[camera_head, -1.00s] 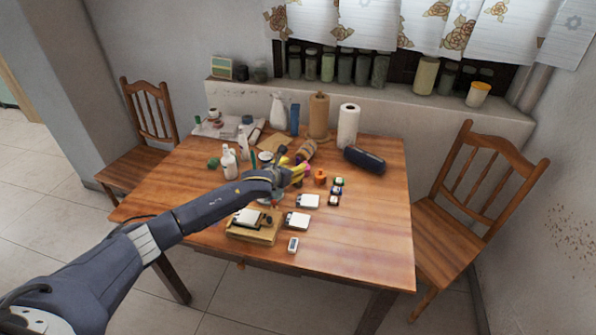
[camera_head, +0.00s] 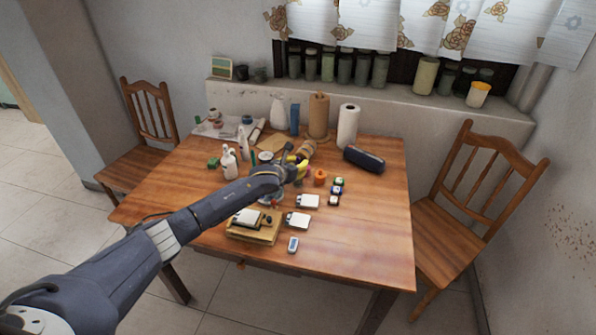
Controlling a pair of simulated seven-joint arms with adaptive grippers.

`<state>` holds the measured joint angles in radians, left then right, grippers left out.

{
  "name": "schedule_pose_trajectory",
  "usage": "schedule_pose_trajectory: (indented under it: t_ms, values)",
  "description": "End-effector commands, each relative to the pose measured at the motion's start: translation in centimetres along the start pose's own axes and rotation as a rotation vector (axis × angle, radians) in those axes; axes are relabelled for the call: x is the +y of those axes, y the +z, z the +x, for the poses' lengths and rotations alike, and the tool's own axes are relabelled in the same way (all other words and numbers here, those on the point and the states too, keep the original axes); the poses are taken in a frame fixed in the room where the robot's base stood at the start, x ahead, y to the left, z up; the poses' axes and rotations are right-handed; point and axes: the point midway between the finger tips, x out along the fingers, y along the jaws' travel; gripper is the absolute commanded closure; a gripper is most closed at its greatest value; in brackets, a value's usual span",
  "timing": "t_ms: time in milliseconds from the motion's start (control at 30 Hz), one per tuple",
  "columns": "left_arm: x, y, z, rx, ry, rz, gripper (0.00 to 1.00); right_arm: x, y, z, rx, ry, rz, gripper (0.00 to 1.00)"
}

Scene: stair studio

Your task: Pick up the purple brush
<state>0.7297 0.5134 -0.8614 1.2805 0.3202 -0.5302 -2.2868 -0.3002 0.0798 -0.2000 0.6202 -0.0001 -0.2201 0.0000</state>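My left gripper (camera_head: 291,166) is over the middle of the wooden table (camera_head: 360,235), reaching in among small items. It is dark and small in the picture, and I cannot tell whether its fingers are open or shut. A small purple-pink patch (camera_head: 308,171) shows just right of the gripper, beside a yellow object (camera_head: 300,166). It may be part of the purple brush, but it is too small to be sure. The gripper and forearm hide part of the table there. My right gripper is not in view.
Orange item (camera_head: 320,177), dark case (camera_head: 364,159), paper roll (camera_head: 348,126), brown roll (camera_head: 318,115) and white bottle (camera_head: 230,164) stand around the gripper. White boxes (camera_head: 297,220) and a wooden tray (camera_head: 253,237) lie nearer. The table's right front is clear.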

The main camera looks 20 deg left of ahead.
Motion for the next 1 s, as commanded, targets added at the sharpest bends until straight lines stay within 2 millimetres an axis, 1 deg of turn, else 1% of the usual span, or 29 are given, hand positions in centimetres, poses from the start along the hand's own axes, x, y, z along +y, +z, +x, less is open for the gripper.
schedule_pose_trajectory:
  t_ms: [33, 167, 667, 767, 867, 1000]
  values:
    - [0.0, 0.0, 0.0, 0.000, 0.000, 0.000, 0.84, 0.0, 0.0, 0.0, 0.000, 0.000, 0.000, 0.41]
    - [0.0, 0.0, 0.0, 0.000, 0.000, 0.000, 0.99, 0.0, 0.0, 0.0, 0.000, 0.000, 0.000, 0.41]
    - [0.0, 0.2, -0.1, 0.000, 0.000, 0.000, 1.00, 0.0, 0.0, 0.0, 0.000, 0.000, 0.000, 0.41]
    - [0.0, 0.8, -0.3, -0.001, 0.000, 0.001, 1.00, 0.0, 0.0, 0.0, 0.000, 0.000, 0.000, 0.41]
    - [0.1, 1.7, -0.7, -0.002, 0.000, 0.002, 1.00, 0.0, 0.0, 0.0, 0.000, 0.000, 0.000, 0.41]
    - [0.1, 3.7, -1.5, -0.003, 0.000, 0.003, 1.00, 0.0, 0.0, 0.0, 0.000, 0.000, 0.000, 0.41]
